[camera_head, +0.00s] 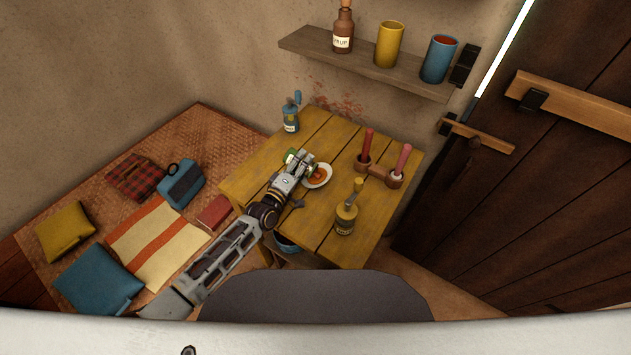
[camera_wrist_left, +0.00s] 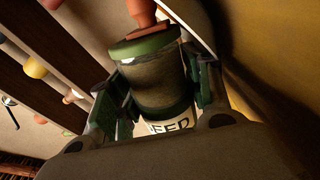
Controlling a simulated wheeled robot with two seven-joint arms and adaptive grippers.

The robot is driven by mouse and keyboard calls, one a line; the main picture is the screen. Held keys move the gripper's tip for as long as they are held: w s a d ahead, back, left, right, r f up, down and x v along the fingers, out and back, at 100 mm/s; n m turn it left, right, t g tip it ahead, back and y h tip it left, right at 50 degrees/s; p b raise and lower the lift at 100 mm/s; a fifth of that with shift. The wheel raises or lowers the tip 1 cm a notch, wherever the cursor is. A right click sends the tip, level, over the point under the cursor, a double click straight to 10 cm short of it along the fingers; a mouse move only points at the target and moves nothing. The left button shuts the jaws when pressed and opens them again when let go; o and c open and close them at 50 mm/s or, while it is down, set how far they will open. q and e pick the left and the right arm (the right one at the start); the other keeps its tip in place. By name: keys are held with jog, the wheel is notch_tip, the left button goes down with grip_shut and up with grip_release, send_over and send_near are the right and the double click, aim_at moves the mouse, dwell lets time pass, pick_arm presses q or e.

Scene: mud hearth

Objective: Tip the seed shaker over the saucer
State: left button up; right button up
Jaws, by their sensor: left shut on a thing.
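My left gripper (camera_head: 298,164) is shut on the seed shaker (camera_head: 290,156), a dark jar with a green lid, at the saucer's upper left edge. In the left wrist view the seed shaker (camera_wrist_left: 160,75) sits between both fingers of the left gripper (camera_wrist_left: 157,88), with part of its label showing. The white saucer (camera_head: 325,180) lies on the yellow table (camera_head: 252,187) with an orange-brown item on it. The gripper hides part of the shaker, and its exact tilt is hard to tell. My right gripper is not in view.
A blue bottle (camera_head: 291,119) stands at the table's back corner. Red-handled holders (camera_head: 380,172) stand right of the saucer. A wall shelf (camera_head: 365,66) hangs behind.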

pick_arm(q)
jog(key=shift+f, duration=0.1)
jog(key=shift+r+p, duration=1.35)
jog(key=shift+r, duration=0.25)
jog(key=shift+f, duration=0.15)
jog(key=shift+f+b, duration=0.45)
jog(key=shift+b, duration=0.1)
jog(key=shift+f+b, duration=0.85)
jog(key=shift+f, duration=0.2)
jog(key=shift+r, duration=0.1)
